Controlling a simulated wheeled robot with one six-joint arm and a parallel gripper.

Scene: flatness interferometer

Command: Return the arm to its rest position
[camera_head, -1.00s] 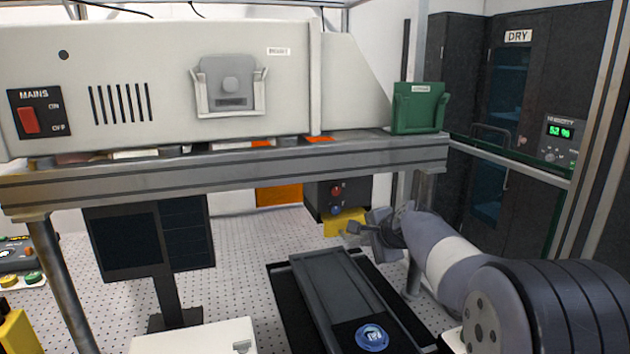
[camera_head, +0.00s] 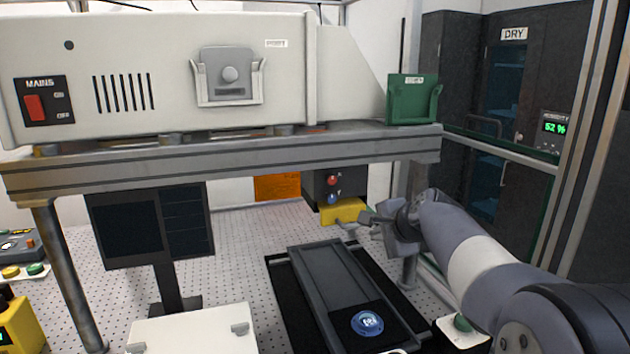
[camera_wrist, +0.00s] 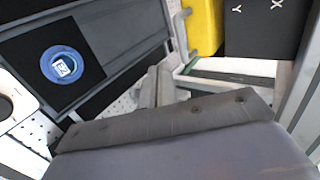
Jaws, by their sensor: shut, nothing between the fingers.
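My gripper (camera_head: 366,220) is shut and empty in the head view. It is at the end of my arm, which reaches in from the lower right. It hangs in front of the yellow block (camera_head: 343,210) under the dark box with red and blue knobs (camera_head: 326,187), above the far right of the stage. In the wrist view the two fingers of my gripper (camera_wrist: 157,75) lie close together with nothing between them. A round blue part (camera_head: 367,323) sits on the black pad at the near end of the grey stage (camera_head: 315,270); it also shows in the wrist view (camera_wrist: 62,66).
A grey shelf beam (camera_head: 220,162) carrying the white instrument housing (camera_head: 160,65) spans above the perforated table. A metal post (camera_head: 411,240) stands right beside my arm. A white box (camera_head: 195,330) is at the front.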

